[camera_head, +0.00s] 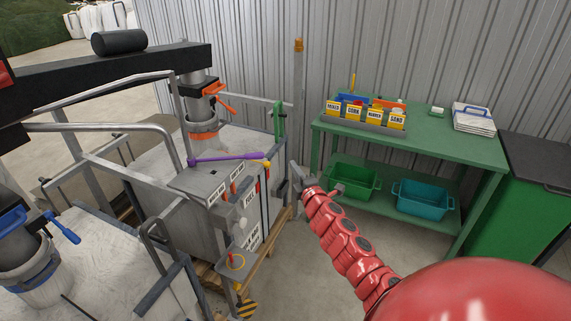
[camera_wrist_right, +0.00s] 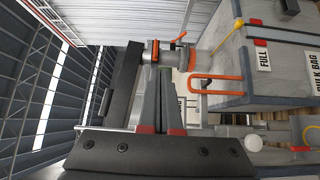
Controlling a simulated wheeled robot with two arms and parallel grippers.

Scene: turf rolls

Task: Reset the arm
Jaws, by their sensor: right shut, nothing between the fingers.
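My right arm, red and segmented, reaches in from the lower right in the head view. Its gripper (camera_head: 300,178) is beside the grey bulk-bag station and looks free of it. In the right wrist view the gripper's two grey fingers (camera_wrist_right: 164,76) are together with nothing between them. My left gripper is not in view.
The bulk-bag station (camera_head: 160,212) with metal rails stands left, with a purple bar (camera_head: 228,157) on top. A green table (camera_head: 440,146) with labelled boxes stands right. Green (camera_head: 352,181) and teal (camera_head: 422,198) bins sit below it. Floor between is clear.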

